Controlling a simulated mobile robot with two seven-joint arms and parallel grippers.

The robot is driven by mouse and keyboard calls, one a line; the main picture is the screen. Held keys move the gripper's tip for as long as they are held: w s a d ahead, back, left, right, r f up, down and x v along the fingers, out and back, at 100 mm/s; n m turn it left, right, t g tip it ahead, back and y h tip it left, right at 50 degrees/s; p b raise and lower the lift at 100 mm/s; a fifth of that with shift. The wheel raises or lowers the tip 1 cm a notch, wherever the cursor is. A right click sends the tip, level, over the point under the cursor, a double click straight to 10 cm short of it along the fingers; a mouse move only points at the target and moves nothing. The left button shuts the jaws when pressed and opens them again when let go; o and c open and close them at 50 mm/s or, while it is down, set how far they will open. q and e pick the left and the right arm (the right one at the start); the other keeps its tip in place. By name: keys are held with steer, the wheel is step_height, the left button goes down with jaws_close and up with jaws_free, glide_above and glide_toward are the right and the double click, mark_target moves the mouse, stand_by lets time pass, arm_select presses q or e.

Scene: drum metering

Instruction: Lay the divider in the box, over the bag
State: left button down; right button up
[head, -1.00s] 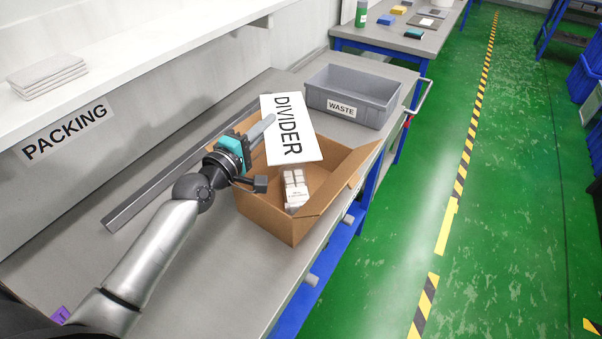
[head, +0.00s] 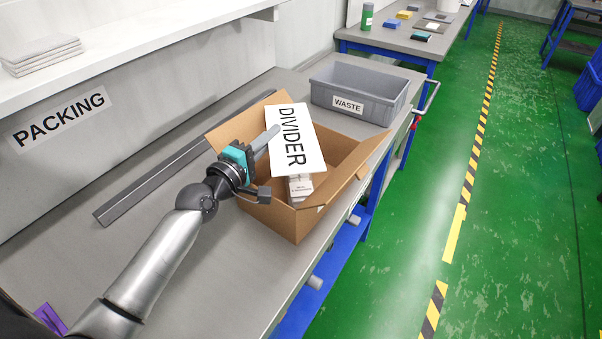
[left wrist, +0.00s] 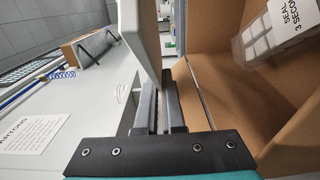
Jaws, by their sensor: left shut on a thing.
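The white divider (head: 296,140), marked DIVIDER, is held tilted above the open cardboard box (head: 318,220). My left gripper (head: 268,140) is shut on its left edge; the divider also shows between the fingers in the left wrist view (left wrist: 147,40). The bag (head: 300,188), with pale blocks inside, lies in the box and is partly hidden under the divider. In the left wrist view the bag (left wrist: 280,30) shows at the upper right against the box wall (left wrist: 215,85). My right gripper is not in view.
The grey WASTE bin (head: 360,92) stands behind the box. A long grey bar (head: 165,170) lies on the bench left of the box. A shelf (head: 130,40) with a stack of grey sheets (head: 40,53) overhangs the left. Bare bench (head: 230,270) lies in front.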

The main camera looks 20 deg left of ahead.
arm_select(q)
steer(key=c, duration=0.9)
jaws_free()
steer(key=shift+c, duration=0.2)
steer(key=shift+s, duration=0.1)
steer(key=s+a+b, duration=0.1)
steer(key=s, duration=1.4)
steer(key=shift+a, duration=0.35)
